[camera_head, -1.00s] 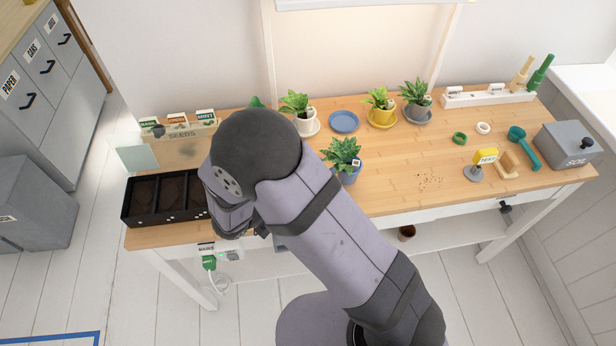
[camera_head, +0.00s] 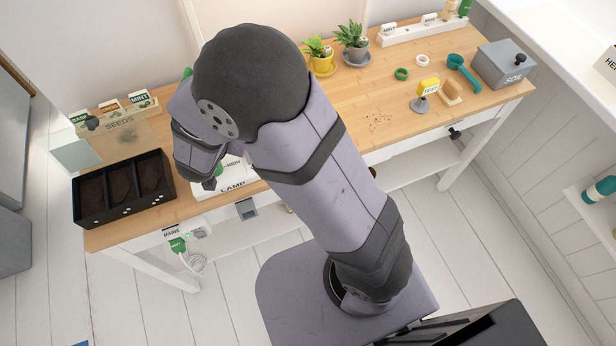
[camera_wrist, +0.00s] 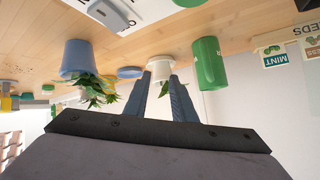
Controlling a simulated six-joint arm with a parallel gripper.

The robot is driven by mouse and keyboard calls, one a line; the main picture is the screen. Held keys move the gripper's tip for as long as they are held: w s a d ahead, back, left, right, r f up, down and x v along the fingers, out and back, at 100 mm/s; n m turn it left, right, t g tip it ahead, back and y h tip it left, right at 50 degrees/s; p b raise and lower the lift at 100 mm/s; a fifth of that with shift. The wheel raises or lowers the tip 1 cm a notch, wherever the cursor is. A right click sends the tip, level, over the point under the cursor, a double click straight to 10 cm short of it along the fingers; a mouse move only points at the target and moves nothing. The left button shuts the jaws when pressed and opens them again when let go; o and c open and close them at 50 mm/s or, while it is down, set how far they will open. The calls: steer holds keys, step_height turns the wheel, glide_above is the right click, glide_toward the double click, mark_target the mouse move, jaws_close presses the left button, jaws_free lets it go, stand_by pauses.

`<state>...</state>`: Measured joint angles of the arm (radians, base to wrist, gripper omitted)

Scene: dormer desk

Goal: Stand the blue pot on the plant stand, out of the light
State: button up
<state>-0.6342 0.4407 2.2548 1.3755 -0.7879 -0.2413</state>
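The blue pot (camera_wrist: 78,58) with its leafy plant shows in the wrist view, which is upside down, at the left; it stands on the desk. My arm hides it in the head view. My gripper (camera_wrist: 160,76) has its two fingers apart with nothing between them that I can see held. The fingers point toward a white pot (camera_wrist: 166,68), which appears beyond the tips; the blue pot is to the left of the fingers, apart from them. I cannot make out a plant stand in either view.
A green cylinder (camera_wrist: 208,62) stands close by the white pot. A blue saucer (camera_wrist: 130,72) lies between the pots. A LAMP panel (camera_head: 222,182) and black seed tray (camera_head: 124,190) are near the front edge. Yellow (camera_head: 322,66) and grey (camera_head: 355,57) pots stand at the back.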

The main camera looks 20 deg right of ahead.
steer(key=s+n+g+y, duration=0.1)
steer(key=y, duration=0.1)
steer(key=s+n+g+y, duration=0.1)
steer(key=s+n+y, duration=0.1)
steer(key=s+n+g+y, duration=0.1)
steer(key=y, duration=0.1)
steer(key=shift+s+a+n, duration=0.35)
steer(key=shift+s+n, duration=0.05)
steer(key=s+d+n+g+h, duration=0.1)
steer(key=s+d+g, duration=0.2)
steer(key=s+d, duration=0.3)
steer(key=s+d+n+g, duration=0.2)
steer(key=s+d+g, duration=0.2)
steer(key=s, duration=0.8)
steer(key=shift+d+f+h, duration=0.35)
steer(key=shift+d+h, duration=0.05)
steer(key=shift+d, duration=0.65)
step_height(320, 180, up, 4)
steer(key=p, duration=0.4)
steer(key=shift+r, duration=0.25)
